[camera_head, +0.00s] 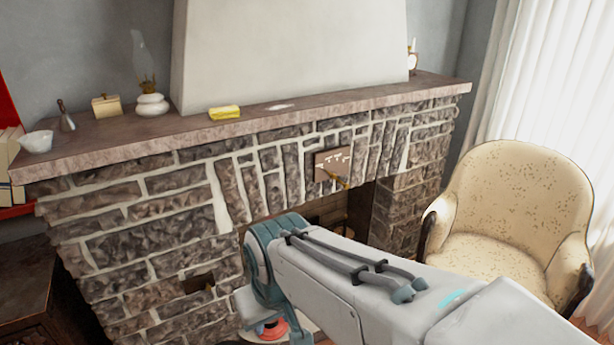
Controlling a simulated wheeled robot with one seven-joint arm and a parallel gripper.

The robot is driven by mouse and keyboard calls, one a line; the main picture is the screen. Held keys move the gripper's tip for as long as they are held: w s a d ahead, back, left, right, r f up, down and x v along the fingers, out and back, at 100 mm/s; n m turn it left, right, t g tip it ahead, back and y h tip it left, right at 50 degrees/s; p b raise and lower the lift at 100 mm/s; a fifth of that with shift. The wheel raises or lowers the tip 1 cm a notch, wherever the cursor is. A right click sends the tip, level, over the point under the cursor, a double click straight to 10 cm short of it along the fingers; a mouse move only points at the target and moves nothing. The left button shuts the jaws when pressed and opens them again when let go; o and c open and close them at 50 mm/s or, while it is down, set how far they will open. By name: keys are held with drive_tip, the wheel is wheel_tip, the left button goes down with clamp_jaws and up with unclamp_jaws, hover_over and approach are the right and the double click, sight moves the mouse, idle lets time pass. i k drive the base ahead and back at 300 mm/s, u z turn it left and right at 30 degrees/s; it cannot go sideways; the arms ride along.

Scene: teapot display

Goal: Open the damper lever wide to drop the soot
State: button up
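A small brownish plate (332,160) with pale markings is set in the stone front, above the fireplace opening. A brass lever (338,181) sticks out at its lower edge and points down to the right. I take this to be the damper lever; nothing touches it. My arm reaches in from the lower right and bends down at a teal joint in front of the fireplace. My gripper's fingers do not show. No soot can be made out, and my arm hides much of the firebox.
The mantel shelf (330,103) holds a yellow sponge-like block (224,112), an oil lamp (151,103), a box (106,106) and a white bowl (37,141). A cream armchair (515,205) stands right.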

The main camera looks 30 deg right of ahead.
sight(333, 177)
drive_tip(key=k, duration=0.55)
drive_tip(key=z, duration=0.6)
drive_tip(key=i, duration=1.4)
drive_tip(key=z, duration=0.05)
